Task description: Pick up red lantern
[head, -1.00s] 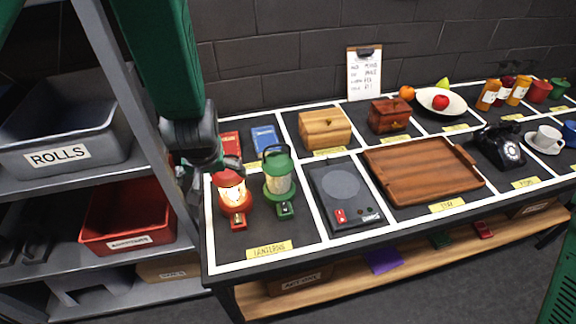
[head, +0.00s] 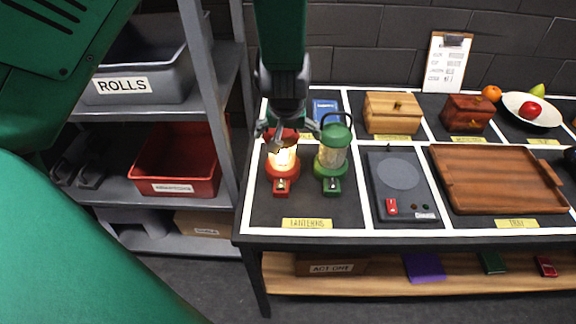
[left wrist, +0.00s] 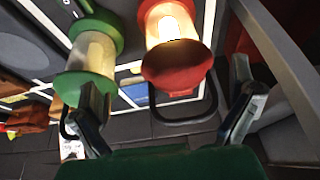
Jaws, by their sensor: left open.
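The red lantern (head: 283,165), with a lit glass, stands upright in the lanterns section of the table. The green lantern (head: 333,158) stands close to its right. My left gripper (head: 290,130) is at the top of the red lantern, with its fingers spread to either side. In the left wrist view, the red lantern (left wrist: 178,62) and its dark handle loop lie between the open fingers of my left gripper (left wrist: 168,112). One finger is close to the green lantern (left wrist: 95,50); I cannot tell whether they touch. My right gripper is not in view.
A hot plate (head: 400,183) and wooden tray (head: 490,178) lie to the right. A blue book (head: 325,108) lies behind the lanterns. A grey shelf with a red bin (head: 180,160) stands close on the left. The table front by the lanterns label (head: 307,223) is clear.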

